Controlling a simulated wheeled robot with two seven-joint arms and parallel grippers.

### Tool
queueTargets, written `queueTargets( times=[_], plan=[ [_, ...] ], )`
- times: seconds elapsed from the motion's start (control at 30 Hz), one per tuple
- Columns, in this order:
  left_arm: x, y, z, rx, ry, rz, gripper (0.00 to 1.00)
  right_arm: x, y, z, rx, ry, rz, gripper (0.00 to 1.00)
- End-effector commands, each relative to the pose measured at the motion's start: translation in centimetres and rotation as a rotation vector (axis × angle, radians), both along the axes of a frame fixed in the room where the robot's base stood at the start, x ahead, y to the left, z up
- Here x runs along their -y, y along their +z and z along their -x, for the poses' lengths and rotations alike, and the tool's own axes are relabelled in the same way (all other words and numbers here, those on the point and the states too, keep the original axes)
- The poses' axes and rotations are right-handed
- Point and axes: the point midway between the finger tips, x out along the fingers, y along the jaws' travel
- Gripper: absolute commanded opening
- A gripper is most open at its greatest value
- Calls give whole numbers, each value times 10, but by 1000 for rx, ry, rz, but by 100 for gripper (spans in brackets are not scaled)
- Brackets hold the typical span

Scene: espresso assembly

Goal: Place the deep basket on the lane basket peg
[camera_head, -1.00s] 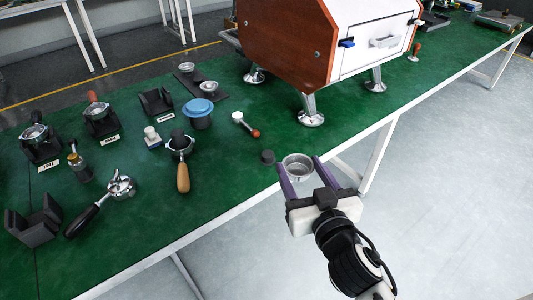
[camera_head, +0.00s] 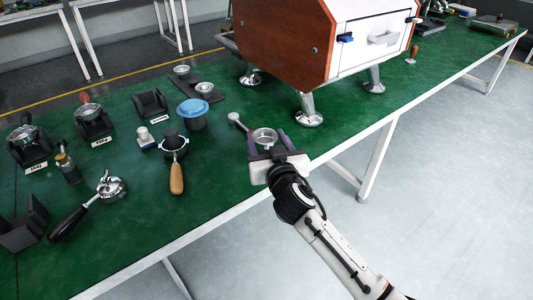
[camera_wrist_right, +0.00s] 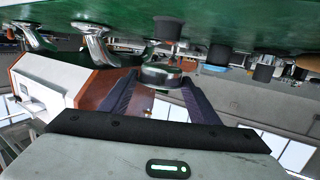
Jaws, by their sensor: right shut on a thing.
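The deep basket (camera_head: 264,136) is a round metal cup held between the purple fingers of my right gripper (camera_head: 265,140). It also shows between the fingers in the wrist view (camera_wrist_right: 160,76). The gripper is shut on it, above the front edge of the green table. A dark rack (camera_head: 215,97) at the back of the table carries two metal baskets, one at its far end (camera_head: 181,71) and one nearer (camera_head: 204,88). I cannot tell which part is the lane basket peg. My left gripper is not in view.
A metal-headed tool (camera_head: 236,120) lies just left of the held basket. A blue-topped container (camera_head: 192,110) and a portafilter with a wooden handle (camera_head: 175,165) stand farther left. The espresso machine (camera_head: 290,40) stands behind. The front table strip left of my gripper is clear.

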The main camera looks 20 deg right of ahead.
Motion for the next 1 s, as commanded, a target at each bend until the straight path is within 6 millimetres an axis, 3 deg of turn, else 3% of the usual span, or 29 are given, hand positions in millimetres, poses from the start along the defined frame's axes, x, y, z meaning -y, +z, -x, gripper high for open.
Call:
queueTargets(
  times=[0.2, 0.6, 0.63, 0.73, 1.0],
  plan=[
    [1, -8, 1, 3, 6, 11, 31, 0, -33, 0, -2, 0, 2, 34],
    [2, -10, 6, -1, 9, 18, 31, 0, -39, 0, -1, 1, 0, 34],
    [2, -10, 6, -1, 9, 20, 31, 0, -38, 0, -1, 1, 0, 57],
    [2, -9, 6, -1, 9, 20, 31, 0, -37, 0, -1, 1, 0, 74],
    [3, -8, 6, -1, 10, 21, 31, 0, -37, 0, -1, 1, 0, 74]
  ],
)
